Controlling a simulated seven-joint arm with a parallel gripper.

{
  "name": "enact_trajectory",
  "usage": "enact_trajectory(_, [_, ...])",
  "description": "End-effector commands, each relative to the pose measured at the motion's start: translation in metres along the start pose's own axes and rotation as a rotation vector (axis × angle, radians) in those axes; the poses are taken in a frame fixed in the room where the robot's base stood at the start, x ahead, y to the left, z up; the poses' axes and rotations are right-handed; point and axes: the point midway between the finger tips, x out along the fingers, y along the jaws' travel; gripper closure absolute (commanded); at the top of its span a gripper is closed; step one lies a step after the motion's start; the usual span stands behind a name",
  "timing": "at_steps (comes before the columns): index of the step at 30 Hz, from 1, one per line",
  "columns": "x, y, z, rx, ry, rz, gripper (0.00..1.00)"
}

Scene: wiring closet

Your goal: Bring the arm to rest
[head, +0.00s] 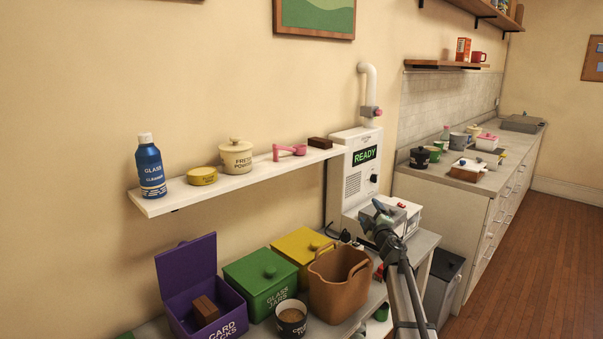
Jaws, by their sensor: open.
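My arm reaches up from the bottom right of the head view. My gripper (376,212) is at its upper end, in front of the white machine (352,170) whose green display reads READY. The gripper looks small and dark from here; its fingers are open and I see nothing held between them. It overlaps the machine's lower front in the picture, and I cannot tell whether it touches it.
A white shelf (160,206) holds several items. A counter (450,182) stands right.

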Motion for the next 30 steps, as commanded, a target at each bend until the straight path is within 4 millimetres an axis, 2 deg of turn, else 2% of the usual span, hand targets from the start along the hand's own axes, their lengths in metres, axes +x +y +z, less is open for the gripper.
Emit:
enact_trajectory(1, [-0.005, 0.005, 0.017, 0.07, -0.01, 0.015, 0.22])
enact_trajectory(9, [-0.031, 0.03, 0.089, 0.432, -0.035, 0.109, 0.22])
enact_trajectory(14, [-0.051, 0.028, 0.131, 0.589, -0.086, 0.16, 0.22])
enact_trajectory(17, [-0.063, 0.01, 0.154, 0.628, -0.156, 0.168, 0.22])
enact_trajectory(23, [-0.088, -0.046, 0.187, 0.606, -0.339, 0.127, 0.22])
enact_trajectory(26, [-0.107, -0.085, 0.203, 0.575, -0.455, 0.078, 0.22])
enact_trajectory(30, [-0.147, -0.15, 0.227, 0.517, -0.645, -0.034, 0.22])
